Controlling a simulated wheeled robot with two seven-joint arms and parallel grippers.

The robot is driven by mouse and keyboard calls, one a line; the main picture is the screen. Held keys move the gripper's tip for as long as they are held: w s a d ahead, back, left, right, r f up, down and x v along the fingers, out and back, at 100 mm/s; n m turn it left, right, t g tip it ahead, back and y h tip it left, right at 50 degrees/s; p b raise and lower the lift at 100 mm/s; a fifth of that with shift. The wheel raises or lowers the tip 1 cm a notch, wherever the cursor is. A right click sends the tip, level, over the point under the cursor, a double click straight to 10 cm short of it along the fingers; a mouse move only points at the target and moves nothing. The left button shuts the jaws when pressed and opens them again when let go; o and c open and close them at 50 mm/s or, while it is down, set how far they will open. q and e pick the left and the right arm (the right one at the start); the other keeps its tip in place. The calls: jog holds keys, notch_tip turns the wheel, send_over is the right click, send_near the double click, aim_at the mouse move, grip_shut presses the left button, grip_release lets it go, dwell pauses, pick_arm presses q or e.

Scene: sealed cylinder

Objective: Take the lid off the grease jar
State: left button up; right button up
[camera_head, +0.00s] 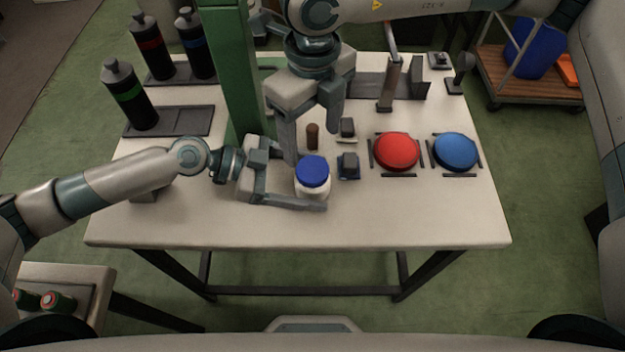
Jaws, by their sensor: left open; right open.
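The grease jar (312,188) is a small white jar standing upright on the table, with a blue lid (313,170) on top. My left gripper (312,192) is open and comes in from the left at jar height. Its near finger passes in front of the jar and its far finger is partly hidden behind it, so the jar seems to stand between them. I cannot tell whether either finger touches it. My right gripper (311,138) is open, pointing down above and behind the jar. Its fingers are apart and empty.
A green post (235,70) stands left of the jar. Black bottles (130,98) stand at the back left. A small brown peg (312,136) and dark blocks (348,165) sit close by. Red (396,151) and blue (456,150) domes are at right. The table's front (400,220) is clear.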

pick_arm(q)
jog(key=shift+d+f, duration=0.1)
jog(key=shift+d, duration=0.1)
grip_shut()
pick_arm(e)
jog(key=m, duration=1.8)
jog(key=shift+f, duration=0.1)
